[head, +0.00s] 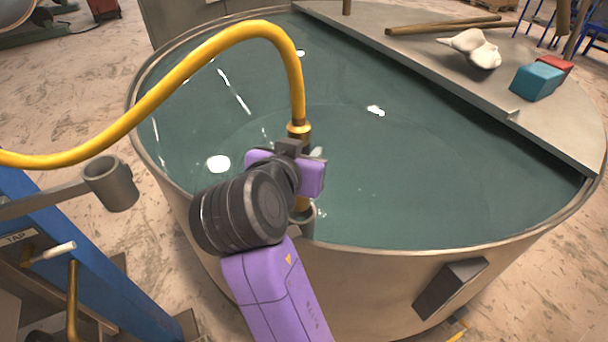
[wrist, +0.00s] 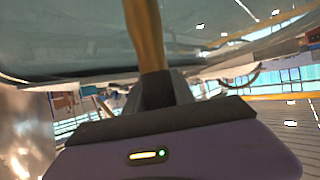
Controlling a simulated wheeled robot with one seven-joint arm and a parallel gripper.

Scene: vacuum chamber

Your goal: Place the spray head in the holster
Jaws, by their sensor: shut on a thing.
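The spray head (head: 299,130) is a brass-coloured piece on the end of a yellow hose (head: 222,40). My purple and dark gripper (head: 303,172) is shut on it at the near rim of the tank in the head view. The spray head's brass body (wrist: 145,35) also shows in the wrist view, rising from the dark jaws (wrist: 160,90). A small grey cup (head: 309,217) sits at the tank rim just below my gripper. The spray head's lower end is at its mouth; I cannot tell whether it is inside. Another grey open cup (head: 112,184) is on an arm at left. I cannot tell which cup is the holster.
The round metal tank (head: 440,248) holds greenish liquid. A shelf (head: 420,60) across its back right carries a white lump (head: 474,48), a teal block (head: 537,81), a red block (head: 556,64) and brown rods (head: 445,26). A blue frame (head: 95,270) marked TAP stands at left.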

